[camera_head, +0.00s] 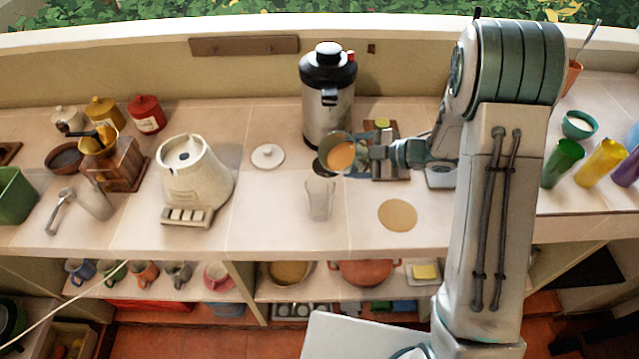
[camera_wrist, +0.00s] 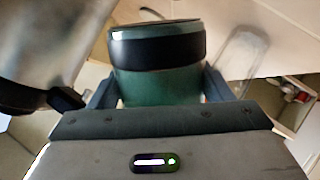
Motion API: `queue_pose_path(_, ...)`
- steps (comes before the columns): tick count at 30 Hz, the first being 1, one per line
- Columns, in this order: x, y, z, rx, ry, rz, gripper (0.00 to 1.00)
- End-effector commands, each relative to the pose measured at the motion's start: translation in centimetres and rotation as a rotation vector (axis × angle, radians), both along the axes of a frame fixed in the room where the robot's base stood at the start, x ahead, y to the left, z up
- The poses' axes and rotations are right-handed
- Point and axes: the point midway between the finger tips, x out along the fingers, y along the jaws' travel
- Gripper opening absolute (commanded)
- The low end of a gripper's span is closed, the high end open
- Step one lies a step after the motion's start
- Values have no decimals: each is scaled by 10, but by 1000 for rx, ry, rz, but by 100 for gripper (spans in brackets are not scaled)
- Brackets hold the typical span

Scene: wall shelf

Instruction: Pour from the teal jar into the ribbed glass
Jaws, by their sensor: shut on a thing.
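My gripper (camera_head: 362,153) is shut on the teal jar (camera_head: 325,147) and holds it above the counter. The jar is tilted, with its mouth turned toward the head camera and orange contents showing inside. In the wrist view the teal jar (camera_wrist: 160,60) has a broad black band and sits between my gripper's fingers (camera_wrist: 160,95). The clear ribbed glass (camera_head: 320,198) stands upright on the counter just below and in front of the jar. The glass also shows blurred in the wrist view (camera_wrist: 243,58), right of the jar. I cannot tell whether any liquid is in it.
A steel dispenser (camera_head: 328,100) stands close behind the jar. A white lid (camera_head: 267,157) lies to the left, and a round cork mat (camera_head: 397,215) to the right. A cream appliance (camera_head: 192,172) stands farther left. The counter's front edge (camera_head: 300,255) is near the glass.

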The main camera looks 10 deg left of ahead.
Motion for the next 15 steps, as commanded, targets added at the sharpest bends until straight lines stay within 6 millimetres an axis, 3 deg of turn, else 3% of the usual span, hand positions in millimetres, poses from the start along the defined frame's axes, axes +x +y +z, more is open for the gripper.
queue_pose_path(15,-1,1,8,-31,-64,0,36)
